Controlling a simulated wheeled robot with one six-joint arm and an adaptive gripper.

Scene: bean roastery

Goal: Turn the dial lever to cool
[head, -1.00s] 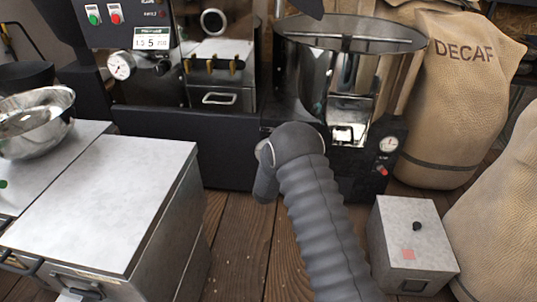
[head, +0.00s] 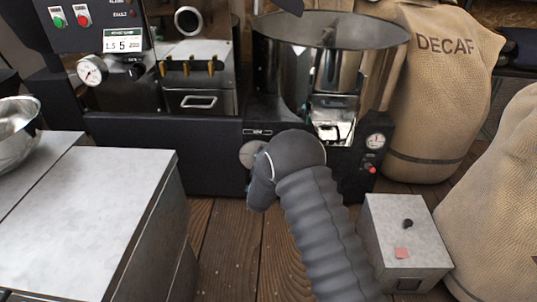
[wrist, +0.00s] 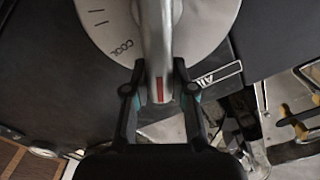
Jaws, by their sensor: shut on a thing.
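The grey dial (wrist: 105,14) fills the top of the wrist view. It has dark tick marks and the word COOL at its lower left. Its metal lever (wrist: 157,25) runs down the middle of that view and has a red mark near its end. The lever lies right of the COOL label. My gripper (wrist: 158,76) is shut on the lever, one finger on each side. In the head view a small part of the dial (head: 249,153) shows on the black machine front, beside my arm. My arm hides the lever and the gripper there.
A steel-topped cabinet (head: 85,205) stands at the left with a metal bowl (head: 15,135) behind it. A small grey box (head: 405,235) with a black knob is on the wooden floor at the right. Sacks (head: 440,100) stand behind it.

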